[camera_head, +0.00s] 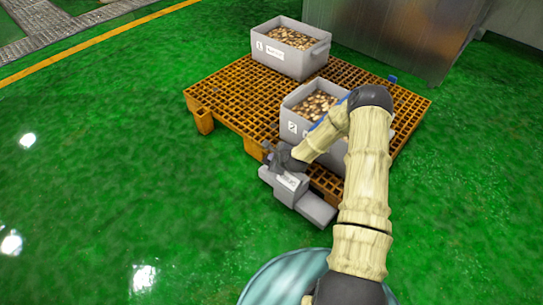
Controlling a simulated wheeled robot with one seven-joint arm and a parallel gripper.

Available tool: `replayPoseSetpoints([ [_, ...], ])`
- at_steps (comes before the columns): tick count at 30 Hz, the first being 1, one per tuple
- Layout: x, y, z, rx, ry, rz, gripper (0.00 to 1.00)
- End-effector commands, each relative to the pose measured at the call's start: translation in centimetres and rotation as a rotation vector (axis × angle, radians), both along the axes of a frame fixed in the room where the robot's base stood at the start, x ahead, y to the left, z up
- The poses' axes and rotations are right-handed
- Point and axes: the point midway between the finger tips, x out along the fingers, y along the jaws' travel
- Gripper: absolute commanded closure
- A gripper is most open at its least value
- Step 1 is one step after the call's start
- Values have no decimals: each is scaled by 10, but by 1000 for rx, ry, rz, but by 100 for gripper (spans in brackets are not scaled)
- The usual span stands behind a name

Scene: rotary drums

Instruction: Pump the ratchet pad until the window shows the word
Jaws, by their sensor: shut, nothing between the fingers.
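A grey ratchet device (291,192) stands at the front edge of the orange pallet. A light window or label with small dark marks (289,181) shows on it, too small to read. A flat grey block, which may be the pad (316,209), juts from its lower right side. My gripper (272,158), dark grey, is shut and empty just above the upper end of the device. I cannot tell whether it touches the device. My wrist and forearm hide part of the device's back and the pallet edge behind it.
The orange slatted pallet (228,100) carries two grey crates of brownish pieces: crate 1 (277,60) at the back and crate 2 (294,126) nearer, partly behind my arm. A grey metal cabinet (390,35) stands behind. The green floor at left is clear.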

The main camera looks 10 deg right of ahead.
Motion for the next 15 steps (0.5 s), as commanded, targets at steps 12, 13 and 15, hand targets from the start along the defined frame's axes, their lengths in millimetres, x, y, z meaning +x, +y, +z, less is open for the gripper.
replayPoseSetpoints([
  [12,-1,0,22,2,4,0,100],
  [13,-1,1,23,2,4,0,100],
  [15,-1,1,27,2,4,0,100],
])
